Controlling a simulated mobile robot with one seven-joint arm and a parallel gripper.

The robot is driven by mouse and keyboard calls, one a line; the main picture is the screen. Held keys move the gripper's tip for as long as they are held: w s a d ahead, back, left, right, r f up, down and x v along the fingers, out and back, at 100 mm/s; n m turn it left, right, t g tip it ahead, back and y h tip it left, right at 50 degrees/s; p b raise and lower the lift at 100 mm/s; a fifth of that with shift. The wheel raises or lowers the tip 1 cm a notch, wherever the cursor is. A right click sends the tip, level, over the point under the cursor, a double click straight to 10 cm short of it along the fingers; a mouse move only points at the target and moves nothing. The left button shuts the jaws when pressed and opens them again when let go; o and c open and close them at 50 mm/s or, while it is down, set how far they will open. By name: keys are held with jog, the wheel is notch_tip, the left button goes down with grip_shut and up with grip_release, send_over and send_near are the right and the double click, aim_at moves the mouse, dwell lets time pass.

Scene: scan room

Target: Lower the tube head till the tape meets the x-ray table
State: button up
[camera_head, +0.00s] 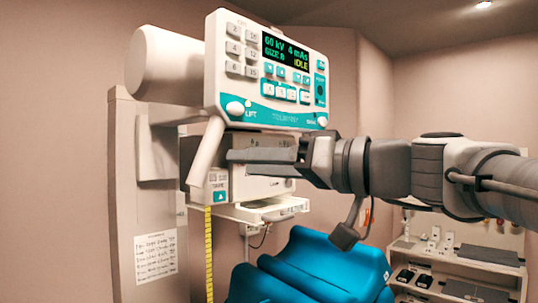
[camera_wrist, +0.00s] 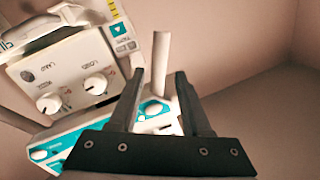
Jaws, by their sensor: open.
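The tube head (camera_head: 265,85) is a white box with a teal-trimmed panel, mounted on the column at upper left.
Blue padding (camera_head: 310,270) fills the lower middle; I cannot tell whether it is the table top. A collimator box with two knobs (camera_wrist: 75,75) sits close to my fingers. A white shelf unit (camera_head: 450,265) with small items stands at right. A paper chart (camera_head: 156,258) hangs at left.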

aim_at(210, 163)
jog(key=p+x, duration=0.2)
jog(key=x, duration=0.8)
jog(key=shift+a, duration=0.1)
grip_shut()
dwell(1.1)
